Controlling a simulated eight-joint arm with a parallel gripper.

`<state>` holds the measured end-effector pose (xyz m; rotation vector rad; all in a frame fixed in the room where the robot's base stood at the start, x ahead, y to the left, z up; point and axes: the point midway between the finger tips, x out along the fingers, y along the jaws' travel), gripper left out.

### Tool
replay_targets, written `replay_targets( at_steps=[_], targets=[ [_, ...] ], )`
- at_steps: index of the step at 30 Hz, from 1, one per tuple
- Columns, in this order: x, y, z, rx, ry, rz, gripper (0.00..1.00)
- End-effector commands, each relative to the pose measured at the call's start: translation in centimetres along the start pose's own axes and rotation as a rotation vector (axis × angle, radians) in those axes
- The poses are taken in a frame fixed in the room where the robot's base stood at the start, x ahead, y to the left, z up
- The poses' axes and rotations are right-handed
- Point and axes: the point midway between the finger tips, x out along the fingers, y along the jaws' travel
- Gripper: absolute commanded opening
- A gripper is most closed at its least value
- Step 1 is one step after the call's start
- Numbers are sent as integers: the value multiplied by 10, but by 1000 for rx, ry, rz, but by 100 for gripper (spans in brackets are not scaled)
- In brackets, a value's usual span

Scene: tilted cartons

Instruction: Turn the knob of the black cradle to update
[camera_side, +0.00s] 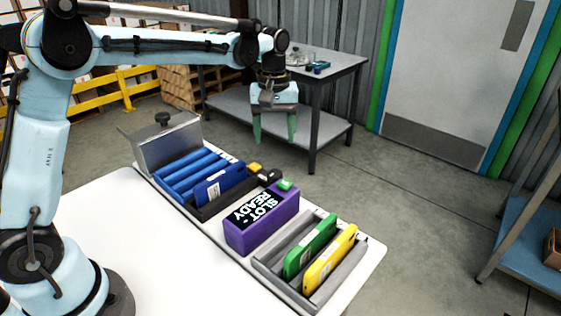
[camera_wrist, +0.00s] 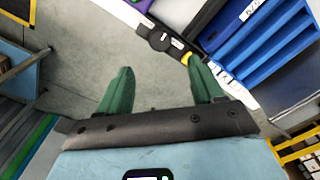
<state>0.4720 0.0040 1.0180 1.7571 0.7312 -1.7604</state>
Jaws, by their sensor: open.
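The black cradle (camera_side: 205,212) stands on the white table with a blue handheld device (camera_side: 219,183) tilted in it. At its far end is a black knob (camera_side: 268,176) beside a yellow piece (camera_side: 254,168). The cradle's black end with the knob (camera_wrist: 163,38) also shows at the top of the wrist view. The knob's setting is too small to read. My gripper (camera_side: 274,132) is open and empty, with green fingers pointing down. It is above and beyond the table's far edge, apart from the knob. Its fingers (camera_wrist: 158,68) spread over the floor in the wrist view.
A purple box (camera_side: 262,225) reading "SLOT - READY" stands right of the cradle. A grey rack (camera_side: 270,268) holds a green and a yellow device. A blue rack (camera_side: 180,172) and a metal box (camera_side: 168,145) stand left. A grey bench (camera_side: 335,62) is behind my gripper.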

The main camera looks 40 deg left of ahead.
Motion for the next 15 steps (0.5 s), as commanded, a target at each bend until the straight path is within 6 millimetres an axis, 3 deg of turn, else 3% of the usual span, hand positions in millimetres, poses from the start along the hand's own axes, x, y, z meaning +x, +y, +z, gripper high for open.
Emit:
replay_targets(
  at_steps=[15],
  targets=[
    [87, 0, 0, 2, 1, 1, 67]
  ],
)
